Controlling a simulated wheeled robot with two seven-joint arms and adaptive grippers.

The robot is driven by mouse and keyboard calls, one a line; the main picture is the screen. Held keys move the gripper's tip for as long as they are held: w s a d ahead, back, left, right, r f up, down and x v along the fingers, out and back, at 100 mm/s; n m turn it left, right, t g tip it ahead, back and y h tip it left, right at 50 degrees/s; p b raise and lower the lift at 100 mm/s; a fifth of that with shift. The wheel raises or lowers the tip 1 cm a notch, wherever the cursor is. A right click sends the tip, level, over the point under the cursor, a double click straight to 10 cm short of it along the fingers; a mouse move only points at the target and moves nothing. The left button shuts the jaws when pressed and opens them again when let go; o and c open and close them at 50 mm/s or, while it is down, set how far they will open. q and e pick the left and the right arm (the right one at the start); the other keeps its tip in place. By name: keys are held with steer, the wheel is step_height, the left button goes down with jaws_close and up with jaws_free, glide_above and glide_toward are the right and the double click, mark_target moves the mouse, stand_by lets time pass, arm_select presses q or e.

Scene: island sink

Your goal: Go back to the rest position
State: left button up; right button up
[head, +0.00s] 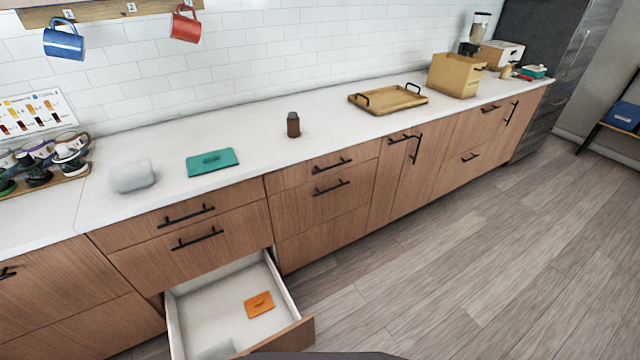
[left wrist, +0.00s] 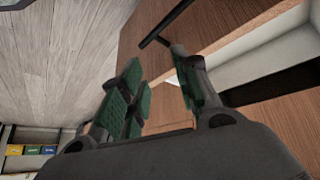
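My left gripper (left wrist: 160,95) shows in the left wrist view. Its green-padded fingers stand apart with nothing seen between them, so it is open and empty. Behind the fingers are brown wooden cabinet fronts (left wrist: 140,75) with a black handle (left wrist: 178,22); I cannot tell how far off they are. Neither gripper shows in the head view, and my right gripper is in no view.
A lower drawer (head: 290,285) stands pulled out over the floor, with an orange flat item (head: 259,304) inside. The white counter (head: 350,140) carries a teal item (head: 212,162), a brown shaker (head: 293,125) and a wooden tray (head: 388,98). The wood floor (head: 460,250) at right is clear.

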arm_select(q)
steer(key=s+a+f+g, duration=0.1)
steer(key=s+a+f, duration=0.2)
steer(key=s+f, duration=0.3)
steer(key=s+a+f+m+g+y, duration=0.1)
steer(key=s+a+f+g, duration=0.1)
steer(key=s+a+f, duration=0.2)
steer(key=s+a+f+m+g+y, duration=0.1)
steer(key=s+a+f, duration=0.2)
steer(key=s+f, duration=0.6)
steer(key=s, duration=0.5)
steer(key=shift+a+f+g, duration=0.25)
steer(key=shift+g, duration=0.15)
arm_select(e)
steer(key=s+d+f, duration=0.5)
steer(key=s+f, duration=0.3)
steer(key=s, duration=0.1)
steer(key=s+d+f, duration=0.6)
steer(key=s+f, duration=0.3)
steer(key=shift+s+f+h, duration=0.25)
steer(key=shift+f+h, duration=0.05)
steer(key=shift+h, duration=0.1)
arm_select(q)
steer(key=shift+s, duration=0.15)
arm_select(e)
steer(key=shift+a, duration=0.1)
